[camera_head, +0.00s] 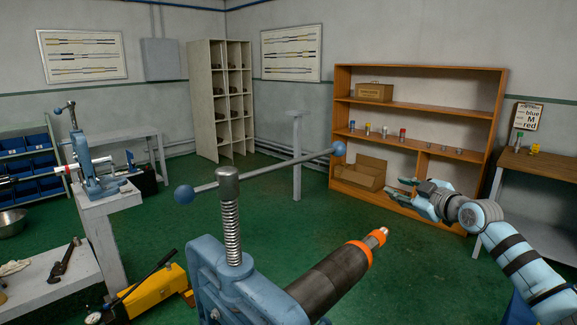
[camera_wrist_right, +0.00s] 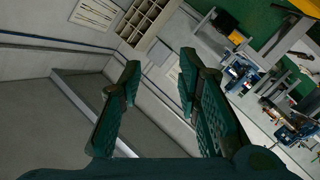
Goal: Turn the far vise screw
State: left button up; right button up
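The far vise (camera_head: 98,181) is blue and stands on a pale stand at the left of the head view. Its upright screw (camera_head: 72,116) has a short cross handle with dark ball ends. A pale pipe with a red band (camera_head: 62,170) shows at its jaws. The near vise (camera_head: 215,280) is large in the foreground, with a threaded screw (camera_head: 232,230) and a long bar with blue balls. It holds a dark pipe with orange bands (camera_head: 335,277). My right gripper (camera_head: 397,188) is open and empty at the right, far from the far vise; its spread fingers show in the wrist view (camera_wrist_right: 160,62). My left gripper is out of view.
A wooden shelf (camera_head: 420,107) stands behind my right gripper. A yellow pump (camera_head: 155,293) sits at lower left beside a bench (camera_head: 50,283) with a wrench. A thin grey post (camera_head: 296,160) stands mid-room. Green floor is open between the vises and the shelf.

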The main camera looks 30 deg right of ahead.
jog(key=s+a+r+n+y, duration=0.3)
jog(key=a+r+n+y, duration=0.3)
jog(key=a+r, duration=0.5)
jog(key=n+g+y, duration=0.3)
jog(key=n+y, duration=0.3)
jog(key=n, duration=0.6)
send_near(292, 163)
jog(key=p+x, duration=1)
jog(key=p, duration=0.2)
jog(key=shift+r, duration=0.2)
jog(key=shift+w+a+f, duration=0.2)
jog(key=shift+w+f, duration=0.1)
jog(key=shift+w, duration=0.1)
jog(key=shift+s, duration=0.15)
jog(key=shift+c, duration=0.9)
grip_shut()
